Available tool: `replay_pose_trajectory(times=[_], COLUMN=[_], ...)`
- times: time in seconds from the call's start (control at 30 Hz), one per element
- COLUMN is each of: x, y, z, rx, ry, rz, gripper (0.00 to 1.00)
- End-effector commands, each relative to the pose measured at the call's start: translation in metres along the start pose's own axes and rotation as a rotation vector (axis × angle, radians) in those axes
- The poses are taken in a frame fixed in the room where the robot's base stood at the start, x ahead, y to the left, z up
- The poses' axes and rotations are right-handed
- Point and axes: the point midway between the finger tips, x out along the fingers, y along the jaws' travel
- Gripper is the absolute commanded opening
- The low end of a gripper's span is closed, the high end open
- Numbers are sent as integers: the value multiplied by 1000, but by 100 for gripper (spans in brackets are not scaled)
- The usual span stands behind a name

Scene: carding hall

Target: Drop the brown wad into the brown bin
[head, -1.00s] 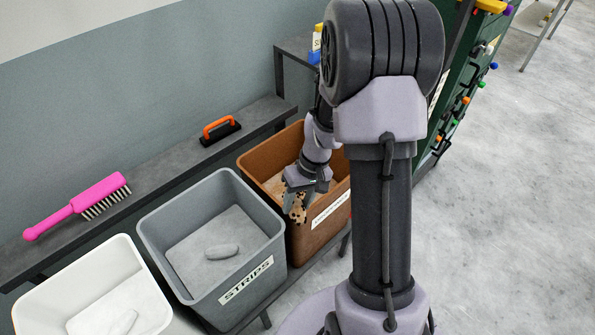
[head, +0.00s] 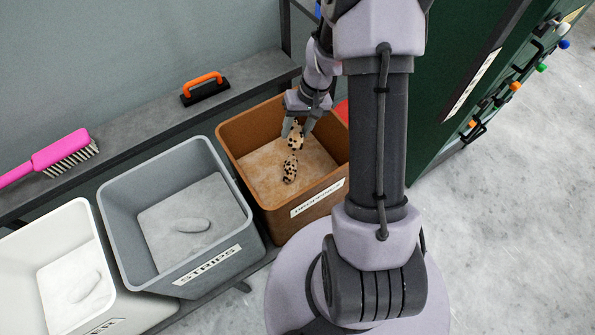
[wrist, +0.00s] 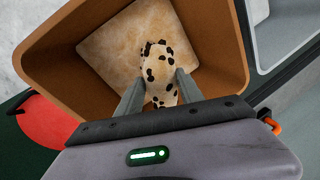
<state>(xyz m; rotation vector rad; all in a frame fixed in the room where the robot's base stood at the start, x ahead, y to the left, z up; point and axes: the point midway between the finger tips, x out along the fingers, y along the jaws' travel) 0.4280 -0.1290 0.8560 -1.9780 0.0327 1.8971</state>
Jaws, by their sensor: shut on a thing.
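The brown wad (head: 296,135) is tan with dark spots. My gripper (head: 298,122) is shut on it, inside the mouth of the brown bin (head: 322,190) and above its pale tan floor. A spotted lump (head: 290,168) shows just below the held wad in the head view; I cannot tell whether it is a separate piece lying in the bin. In the wrist view the wad (wrist: 160,92) sits between my two fingertips (wrist: 155,90), over the bin (wrist: 70,45). The bin's far floor is partly hidden by the wad and fingers.
The grey bin (head: 120,222) labelled STRIPS and the white bin (head: 30,245) stand to the left, each with a pale lump inside. A shelf behind holds an orange-handled brush (head: 204,88) and a pink brush (head: 55,155). A green cabinet (head: 445,90) is at right.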

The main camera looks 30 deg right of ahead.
Motion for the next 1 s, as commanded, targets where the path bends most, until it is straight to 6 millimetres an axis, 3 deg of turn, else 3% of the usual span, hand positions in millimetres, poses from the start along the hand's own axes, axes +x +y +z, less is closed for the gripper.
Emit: replay_pose_trajectory(times=[0.03,0.1,0.37,0.4,0.53,0.83,0.93,1.0], x=[14,22,24,24,24,22,6,-15], y=[4,6,7,7,6,6,6,5], z=[0,0,0,0,0,0,-1,-1], rx=[1,1,0,0,0,0,0,1], ry=[-1,-1,0,0,0,0,2,3], rz=[-1,-1,0,0,0,-1,0,0], gripper=[4,4,4,46,69,69,69,69])
